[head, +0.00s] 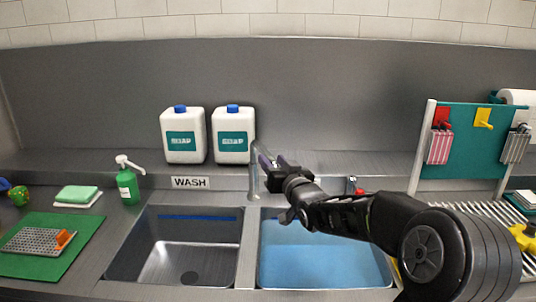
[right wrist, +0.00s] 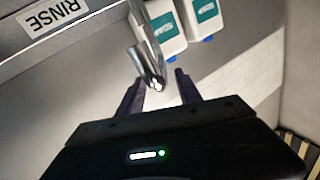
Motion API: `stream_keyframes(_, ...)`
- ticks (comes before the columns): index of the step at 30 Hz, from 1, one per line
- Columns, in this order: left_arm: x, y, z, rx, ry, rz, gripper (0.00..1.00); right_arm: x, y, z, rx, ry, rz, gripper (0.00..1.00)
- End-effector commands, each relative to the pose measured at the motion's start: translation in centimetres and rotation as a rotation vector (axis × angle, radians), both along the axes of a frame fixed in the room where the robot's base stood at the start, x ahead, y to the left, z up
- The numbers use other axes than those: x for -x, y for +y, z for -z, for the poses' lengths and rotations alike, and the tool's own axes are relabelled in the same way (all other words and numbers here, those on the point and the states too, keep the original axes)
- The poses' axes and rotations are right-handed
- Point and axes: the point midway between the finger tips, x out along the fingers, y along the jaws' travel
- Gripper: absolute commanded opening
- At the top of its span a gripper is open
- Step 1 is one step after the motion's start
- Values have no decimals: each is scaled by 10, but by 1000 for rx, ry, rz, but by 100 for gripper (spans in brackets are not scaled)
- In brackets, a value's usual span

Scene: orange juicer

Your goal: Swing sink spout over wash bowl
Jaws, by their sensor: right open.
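The metal sink spout (head: 253,178) stands at the back of the sink, and its lower end hangs above the divider between the two bowls. The wash bowl (head: 190,262) is the left one, empty grey metal, below the WASH label (head: 190,182). My right gripper (head: 268,162) is open at the spout's upper part, beside or around it. In the right wrist view the spout (right wrist: 147,60) shows between the two open fingers; whether they touch it I cannot tell. My left gripper is out of view.
The right bowl (head: 310,262) holds blue water, partly under my right arm. Two white soap jugs (head: 183,148) stand behind the sink on the ledge. A green pump bottle (head: 128,185) stands left of the wash bowl. A RINSE label (right wrist: 58,17) shows in the wrist view.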

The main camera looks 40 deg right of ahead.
Motion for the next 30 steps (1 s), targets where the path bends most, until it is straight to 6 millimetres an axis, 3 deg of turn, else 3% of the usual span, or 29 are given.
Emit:
stream_keyframes(7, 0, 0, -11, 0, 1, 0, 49, -33, -8, -1, -1, 1, 0, 41)
stream_keyframes(18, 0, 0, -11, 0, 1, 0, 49, -38, -10, 0, 0, 0, 0, 41)
stream_keyframes(30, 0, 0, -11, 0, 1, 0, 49, -38, -10, 0, 0, 0, 0, 8)
